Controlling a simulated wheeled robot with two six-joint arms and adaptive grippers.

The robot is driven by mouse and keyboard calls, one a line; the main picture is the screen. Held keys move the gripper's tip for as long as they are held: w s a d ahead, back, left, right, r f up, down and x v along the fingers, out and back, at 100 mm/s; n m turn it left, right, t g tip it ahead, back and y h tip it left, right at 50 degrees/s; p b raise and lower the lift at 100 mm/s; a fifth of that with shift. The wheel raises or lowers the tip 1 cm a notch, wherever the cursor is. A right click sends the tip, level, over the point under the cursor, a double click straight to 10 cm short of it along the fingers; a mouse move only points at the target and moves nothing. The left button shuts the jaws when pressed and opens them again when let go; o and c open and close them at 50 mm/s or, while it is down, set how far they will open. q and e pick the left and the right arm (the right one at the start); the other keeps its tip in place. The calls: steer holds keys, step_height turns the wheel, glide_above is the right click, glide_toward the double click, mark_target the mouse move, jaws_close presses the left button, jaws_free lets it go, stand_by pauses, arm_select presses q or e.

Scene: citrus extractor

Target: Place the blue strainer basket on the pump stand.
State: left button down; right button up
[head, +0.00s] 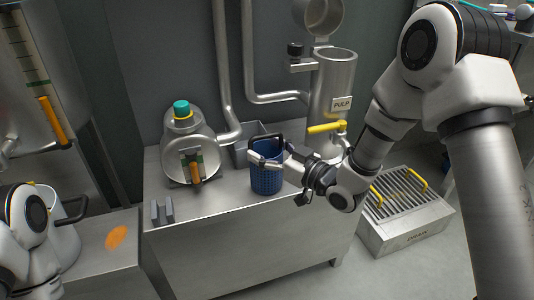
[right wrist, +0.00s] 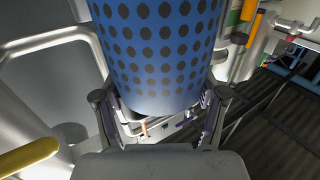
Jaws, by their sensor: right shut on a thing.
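The blue strainer basket (head: 266,180) has dark holes and a dark handle (head: 262,141). It hangs upright at the front of the steel pump stand (head: 215,215). My right gripper (head: 266,159) reaches in from the right and is shut on the basket near its top. In the right wrist view the basket (right wrist: 155,50) fills the top middle, with one finger at each side. I cannot tell whether its bottom touches the stand. My left arm shows at the lower left, but its gripper is not in view.
A round steel pump (head: 190,150) with a teal cap stands left of the basket. A grey bin (head: 247,150) is behind it. A grey bracket (head: 162,211) sits at the stand's left front. The PULP cylinder (head: 332,90) with a yellow handle stands to the right.

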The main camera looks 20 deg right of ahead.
steer(key=o, duration=1.6)
steer(key=shift+s+d, duration=0.1)
steer(key=shift+d, duration=0.05)
steer(key=p+v, duration=0.4)
steer(key=v, duration=0.7)
steer(key=s+f+m+g+h, duration=0.25)
steer(key=s+f+g, duration=0.3)
steer(key=f, duration=0.65)
steer(key=s+f+m+g+h, duration=0.2)
steer(key=s+f+g+h, duration=0.3)
steer(key=f, duration=0.8)
steer(key=s+d+f+m+g+h, duration=0.15)
steer(key=s+f, duration=0.25)
steer(key=s, duration=0.4)
steer(key=s+f+m+g+h, duration=0.1)
steer(key=s+f+g, duration=0.25)
steer(key=s, duration=0.35)
steer(key=shift+y, duration=0.3)
step_height(320, 180, up, 37)
steer(key=p, duration=3.6)
steer(key=shift+s+a+f+p, duration=0.15)
steer(key=shift+f+p, duration=0.05)
steer(key=shift+p, duration=0.15)
